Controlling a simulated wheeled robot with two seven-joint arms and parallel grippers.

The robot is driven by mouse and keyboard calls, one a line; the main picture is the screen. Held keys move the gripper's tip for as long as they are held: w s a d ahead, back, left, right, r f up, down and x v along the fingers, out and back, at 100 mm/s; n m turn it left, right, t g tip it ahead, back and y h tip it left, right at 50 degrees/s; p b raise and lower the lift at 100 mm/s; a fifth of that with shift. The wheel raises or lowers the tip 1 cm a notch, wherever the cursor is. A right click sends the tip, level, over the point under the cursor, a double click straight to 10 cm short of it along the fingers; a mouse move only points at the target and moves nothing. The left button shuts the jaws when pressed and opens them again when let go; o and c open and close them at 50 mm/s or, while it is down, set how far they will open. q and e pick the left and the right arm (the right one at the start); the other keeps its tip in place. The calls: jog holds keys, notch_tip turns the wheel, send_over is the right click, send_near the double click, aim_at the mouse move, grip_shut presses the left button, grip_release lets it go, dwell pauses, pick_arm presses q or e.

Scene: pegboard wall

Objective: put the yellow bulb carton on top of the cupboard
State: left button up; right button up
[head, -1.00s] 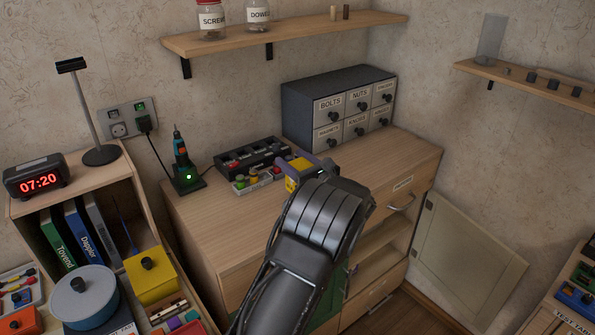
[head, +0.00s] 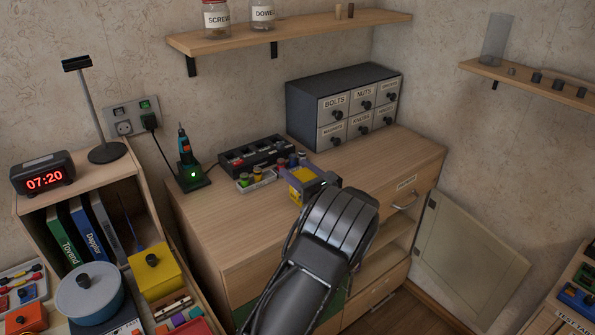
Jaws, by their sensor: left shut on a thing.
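The yellow bulb carton (head: 301,174) shows just beyond my left gripper, with a greyish-purple patch on its side. My left gripper (head: 316,184) is shut on it; its fingers are mostly hidden behind my own dark wrist. The carton is over the wooden top of the cupboard (head: 235,208), near the middle and in front of the black tray. I cannot tell whether its underside touches the top. My right gripper is not in view.
A black tray (head: 243,155) and a small tray of coloured items (head: 257,182) are close behind and left of the carton. A drawer unit (head: 305,105) stands at the back right. A screwdriver in a stand (head: 184,160) is at the left. The top's front left is clear.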

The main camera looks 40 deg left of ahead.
pick_arm(q)
jog(key=shift+f, duration=0.15)
jog(key=o, duration=1.4)
jog(key=shift+r+p, duration=0.35)
jog(key=shift+p, duration=0.05)
jog(key=b+v, duration=0.3)
jog(key=v, duration=0.9)
jog(key=shift+f, duration=0.15)
